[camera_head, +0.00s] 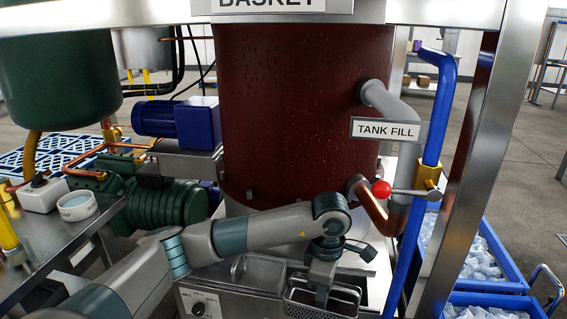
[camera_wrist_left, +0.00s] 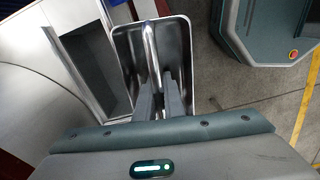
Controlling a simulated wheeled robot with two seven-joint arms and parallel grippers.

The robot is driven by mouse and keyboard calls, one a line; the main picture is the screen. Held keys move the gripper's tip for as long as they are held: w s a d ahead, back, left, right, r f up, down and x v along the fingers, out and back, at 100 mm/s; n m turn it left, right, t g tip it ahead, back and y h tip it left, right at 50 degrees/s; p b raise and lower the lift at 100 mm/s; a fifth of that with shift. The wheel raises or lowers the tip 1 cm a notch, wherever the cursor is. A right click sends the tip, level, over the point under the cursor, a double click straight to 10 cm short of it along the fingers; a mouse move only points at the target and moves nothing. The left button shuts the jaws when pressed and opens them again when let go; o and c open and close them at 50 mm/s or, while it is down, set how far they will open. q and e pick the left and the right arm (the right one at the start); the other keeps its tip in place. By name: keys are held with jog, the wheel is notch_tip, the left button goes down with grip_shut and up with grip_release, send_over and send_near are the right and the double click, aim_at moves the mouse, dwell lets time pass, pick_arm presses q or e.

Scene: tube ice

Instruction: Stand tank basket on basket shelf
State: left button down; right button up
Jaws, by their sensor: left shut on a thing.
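The tank basket (camera_head: 350,297) is a shiny metal mesh basket at the bottom centre of the head view, cut by the frame edge. My left gripper (camera_head: 322,294) points down at it and hides part of it. In the left wrist view the basket (camera_wrist_left: 178,45) is an open metal tray with a bright bar along its middle. The left gripper's fingers (camera_wrist_left: 160,100) are closed on that bar. The inside I can see looks empty. A sign reading "BASKET" (camera_head: 268,4) is on the metal ledge (camera_head: 440,12) at the top; the ledge's upper surface is out of view. My right gripper is not in view.
A steel tank unit with a knob (camera_head: 199,309) stands beside the basket. Behind is a dark red cylinder (camera_head: 300,110). A blue pipe (camera_head: 436,110), a red-knobbed valve (camera_head: 381,189) and a slanted steel post (camera_head: 480,150) stand right. Blue ice crates (camera_head: 500,300) lie lower right.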

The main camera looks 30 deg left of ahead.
pick_arm(q)
jog(key=r+m, duration=0.1)
jog(key=m, duration=0.1)
jog(key=r+m, duration=0.1)
jog(key=m, duration=0.1)
jog(key=shift+s+a, duration=0.1)
jog(key=shift+a, duration=0.3)
jog(key=m, duration=0.1)
jog(key=r+m, duration=0.1)
jog(key=m, duration=0.1)
jog(key=a+r+m, duration=0.1)
jog(key=shift+s+m, duration=0.2)
jog(key=shift+m, duration=0.2)
jog(key=r+m, duration=0.1)
jog(key=m, duration=0.2)
jog(key=s+a+r+m, duration=0.1)
jog(key=m, duration=0.3)
jog(key=a+r+m, duration=0.1)
jog(key=r+m, duration=0.1)
jog(key=m, duration=0.1)
jog(key=shift+s, duration=0.2)
